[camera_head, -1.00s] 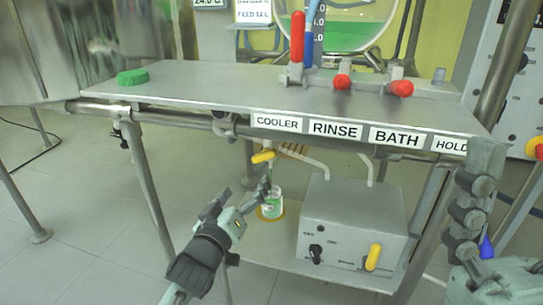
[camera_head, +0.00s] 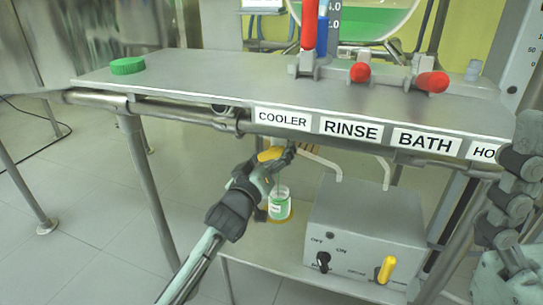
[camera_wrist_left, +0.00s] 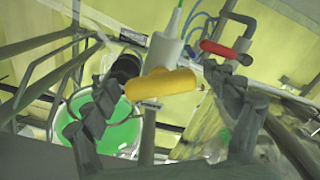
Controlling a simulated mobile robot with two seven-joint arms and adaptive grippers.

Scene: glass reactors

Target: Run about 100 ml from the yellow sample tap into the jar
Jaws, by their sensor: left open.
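The yellow sample tap handle (camera_head: 270,154) sits under the bench edge, below the COOLER label. My left gripper (camera_head: 268,166) is open at the handle. In the left wrist view the yellow handle (camera_wrist_left: 160,83) lies between the two spread fingers (camera_wrist_left: 170,120); I cannot tell whether either touches it. The jar (camera_head: 279,205) stands upright below the tap on a yellowish disc, with green inside and a pale label. I cannot make out its exact level or a stream. Part of my right arm shows at the right edge; its jaws cannot be made out.
A grey control box (camera_head: 365,228) with a black knob and a yellow knob (camera_head: 386,269) stands right of the jar on the lower shelf (camera_head: 250,275). A table leg (camera_head: 150,190) stands to the left.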

